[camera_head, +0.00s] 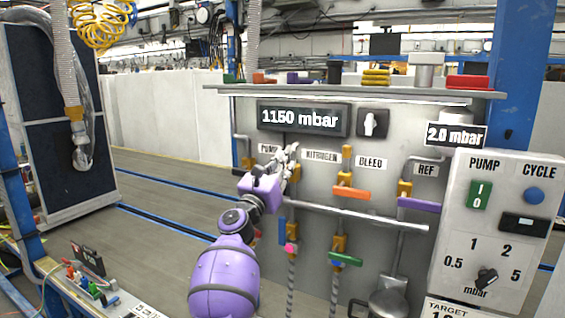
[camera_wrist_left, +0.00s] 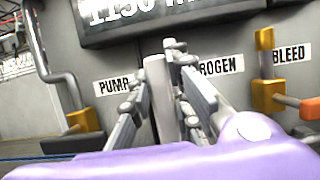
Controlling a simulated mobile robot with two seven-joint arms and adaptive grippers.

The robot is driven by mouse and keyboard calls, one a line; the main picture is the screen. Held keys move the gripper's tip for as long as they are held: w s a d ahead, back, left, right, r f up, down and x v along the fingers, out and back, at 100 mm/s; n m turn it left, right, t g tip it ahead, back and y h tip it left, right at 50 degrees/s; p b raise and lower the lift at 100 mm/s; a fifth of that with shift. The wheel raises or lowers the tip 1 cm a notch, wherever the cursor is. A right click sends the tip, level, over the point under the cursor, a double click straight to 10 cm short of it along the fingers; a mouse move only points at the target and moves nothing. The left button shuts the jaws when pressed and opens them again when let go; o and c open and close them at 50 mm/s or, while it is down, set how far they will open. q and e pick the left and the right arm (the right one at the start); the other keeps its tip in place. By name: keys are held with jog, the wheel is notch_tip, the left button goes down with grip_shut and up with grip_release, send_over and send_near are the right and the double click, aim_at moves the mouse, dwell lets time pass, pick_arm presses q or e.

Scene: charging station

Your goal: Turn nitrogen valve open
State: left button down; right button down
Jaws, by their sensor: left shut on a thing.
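The grey panel (camera_head: 385,125) carries the labels PUMP, NITROGEN, BLEED and REF, each near a pipe. My left gripper (camera_head: 290,158) is at the NITROGEN label (camera_head: 321,156) and covers most of the nitrogen valve in the head view. In the left wrist view my left gripper (camera_wrist_left: 168,105) is shut around a pale grey upright piece (camera_wrist_left: 158,82), which appears to be the nitrogen valve's handle. The piece stands between the PUMP and NITROGEN labels. The valve body is hidden behind the fingers and purple wrist. My right gripper is not in view.
An orange bleed handle (camera_head: 352,193) and a purple handle (camera_head: 419,205) sit to the right. A horizontal rail (camera_head: 370,218) crosses below, with a green handle (camera_head: 345,259) under it. A display (camera_head: 303,119) above reads 1150 mbar. A control box (camera_head: 495,225) stands at right.

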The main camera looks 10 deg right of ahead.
pick_arm(q)
jog(key=shift+f, duration=0.15)
jog(key=c, duration=1.6)
grip_release()
jog(key=shift+s+a, duration=0.1)
jog(key=shift+a, duration=0.05)
jog(key=v, duration=1.1)
jog(key=shift+s+a, duration=0.15)
jog(key=shift+s, duration=0.2)
